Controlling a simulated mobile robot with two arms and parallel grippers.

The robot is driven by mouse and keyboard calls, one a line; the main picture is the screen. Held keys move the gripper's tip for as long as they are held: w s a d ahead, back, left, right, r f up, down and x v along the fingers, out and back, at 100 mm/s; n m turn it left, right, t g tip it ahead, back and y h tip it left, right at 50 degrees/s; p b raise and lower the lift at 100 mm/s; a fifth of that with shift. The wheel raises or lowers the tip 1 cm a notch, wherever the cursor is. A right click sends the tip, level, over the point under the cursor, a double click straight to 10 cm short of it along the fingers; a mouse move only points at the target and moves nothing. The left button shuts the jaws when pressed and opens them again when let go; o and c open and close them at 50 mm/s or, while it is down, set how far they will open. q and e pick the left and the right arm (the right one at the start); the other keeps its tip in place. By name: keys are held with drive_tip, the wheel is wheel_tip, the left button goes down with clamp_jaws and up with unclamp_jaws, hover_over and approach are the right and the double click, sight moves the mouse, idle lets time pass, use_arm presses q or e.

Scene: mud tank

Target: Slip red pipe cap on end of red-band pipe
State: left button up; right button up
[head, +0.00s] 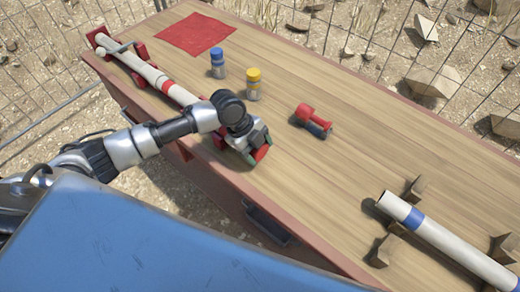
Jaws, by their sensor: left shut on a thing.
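The red-band pipe (142,70) is pale, with a red band, and lies along the table's left edge in red supports. Its near end is hidden behind my left arm. My left gripper (254,150) is low over the table near that hidden end. It is shut on a small red thing, taken as the red pipe cap (262,153), mostly covered by the fingers. Whether the cap touches the pipe cannot be seen. My right gripper is out of view.
A blue-topped jar (217,62) and a yellow-topped jar (253,84) stand near a red cloth (194,34). A red and dark tool (313,120) lies mid-table. A blue-band pipe (440,234) rests on brown supports at right. The table's middle right is clear.

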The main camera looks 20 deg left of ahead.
use_arm(q)
drive_tip(key=shift+w+a, duration=0.25)
drive_tip(key=shift+a, duration=0.4)
drive_tip(key=shift+w+a, duration=0.25)
drive_tip(key=shift+a, duration=0.4)
drive_tip(key=o, duration=0.8)
drive_tip(key=shift+o, duration=0.2)
drive_tip(key=shift+r, duration=0.1)
